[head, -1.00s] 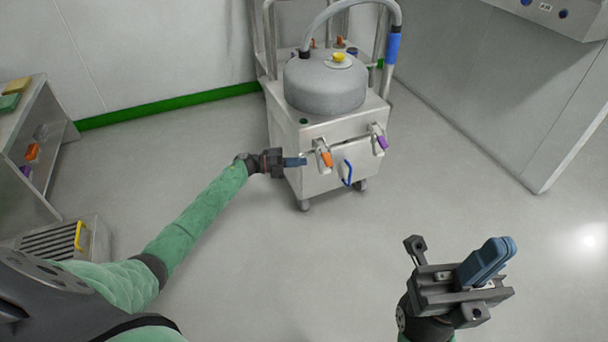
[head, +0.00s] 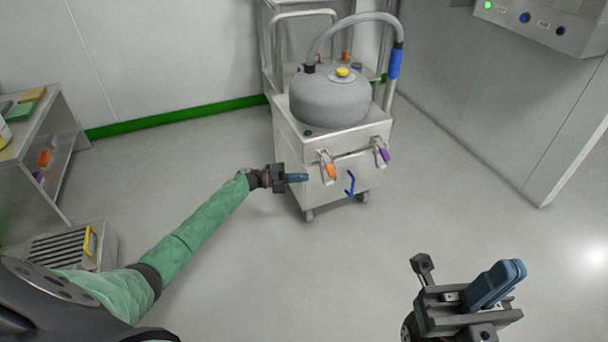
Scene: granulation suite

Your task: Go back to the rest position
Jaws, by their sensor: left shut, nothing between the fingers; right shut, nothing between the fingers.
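My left gripper (head: 297,177) is shut and empty. Its arm reaches out from the lower left, and its blue fingers point right, in front of the left side of the steel cart (head: 346,166); I cannot tell whether they touch it. My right gripper (head: 500,283) is at the lower right, shut and empty, with its blue fingers pointing up and right over bare floor. It is well apart from the cart.
The wheeled cart carries a grey domed vessel (head: 328,100) with a hose. Orange and purple clamps and a blue handle (head: 350,184) are on its front. A steel bench (head: 38,150) and slatted box (head: 62,248) stand left. The middle floor is clear.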

